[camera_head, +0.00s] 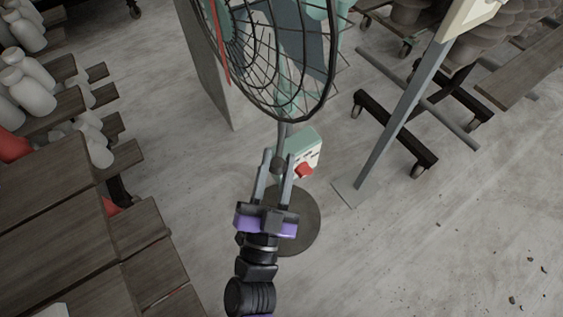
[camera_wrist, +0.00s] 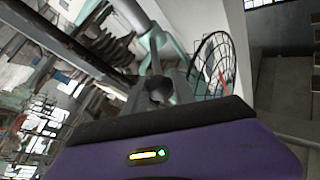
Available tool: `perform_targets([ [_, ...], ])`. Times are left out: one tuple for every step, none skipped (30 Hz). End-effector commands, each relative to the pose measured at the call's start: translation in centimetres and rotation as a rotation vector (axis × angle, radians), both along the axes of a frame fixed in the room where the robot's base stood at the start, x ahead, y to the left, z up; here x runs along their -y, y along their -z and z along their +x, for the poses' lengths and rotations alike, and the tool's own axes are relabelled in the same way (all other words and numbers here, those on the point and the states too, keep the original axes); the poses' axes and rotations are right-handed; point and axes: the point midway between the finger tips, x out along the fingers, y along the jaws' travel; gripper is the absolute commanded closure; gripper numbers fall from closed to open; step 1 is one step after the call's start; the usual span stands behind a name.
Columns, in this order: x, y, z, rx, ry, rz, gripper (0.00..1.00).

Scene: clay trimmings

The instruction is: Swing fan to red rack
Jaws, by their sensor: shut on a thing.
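A pedestal fan with a round black wire cage (camera_head: 285,60), teal parts and a round dark base (camera_head: 300,222) stands on the floor in the middle of the head view. Its teal control box (camera_head: 302,148) has a white face and a red knob (camera_head: 304,170). My gripper (camera_head: 278,164) is shut on a dark knob at the fan's post, just left of the control box. The wrist view also shows the fan cage (camera_wrist: 212,65) beyond my gripper (camera_wrist: 158,85). Red patches (camera_head: 14,146) show on the shelving at left; I cannot tell if they are the red rack.
Wooden shelves (camera_head: 60,222) with white jars (camera_head: 28,92) stand at left. A grey post (camera_head: 400,115) with a flat foot stands right of the fan. Wheeled racks (camera_head: 420,145) stand behind it. Floor at lower right is bare except for small dark crumbs.

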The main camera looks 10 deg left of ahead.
Motion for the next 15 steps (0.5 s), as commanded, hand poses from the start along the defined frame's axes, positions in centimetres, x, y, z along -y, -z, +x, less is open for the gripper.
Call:
perform_targets([
  [-0.35, -0.58, -0.07, 0.011, -0.004, -0.001, 1.0],
  [-0.43, -0.59, -0.08, 0.011, -0.005, -0.001, 1.0],
  [-0.54, -0.6, -0.09, 0.011, -0.005, -0.001, 1.0],
  [-0.62, -0.61, -0.09, 0.011, -0.006, -0.001, 1.0],
  [-0.67, -0.6, -0.1, 0.011, -0.006, -0.001, 1.0],
  [-0.73, -0.61, -0.1, 0.011, -0.006, -0.001, 1.0],
  [-0.78, -0.61, -0.1, 0.011, -0.006, -0.001, 1.0],
  [-0.8, -0.6, -0.1, 0.011, -0.006, -0.001, 1.0],
  [-0.84, -0.6, -0.11, 0.011, -0.006, -0.001, 1.0],
  [-0.87, -0.6, -0.11, 0.011, -0.006, -0.001, 1.0],
  [-0.89, -0.6, -0.11, 0.011, -0.006, -0.001, 1.0],
  [-0.91, -0.6, -0.11, 0.011, -0.006, 0.0, 1.0],
  [-0.93, -0.6, -0.11, 0.011, -0.007, -0.001, 1.0],
  [-0.95, -0.61, -0.11, 0.011, -0.007, -0.001, 1.0],
  [-0.97, -0.6, -0.12, 0.011, -0.007, -0.001, 1.0],
])
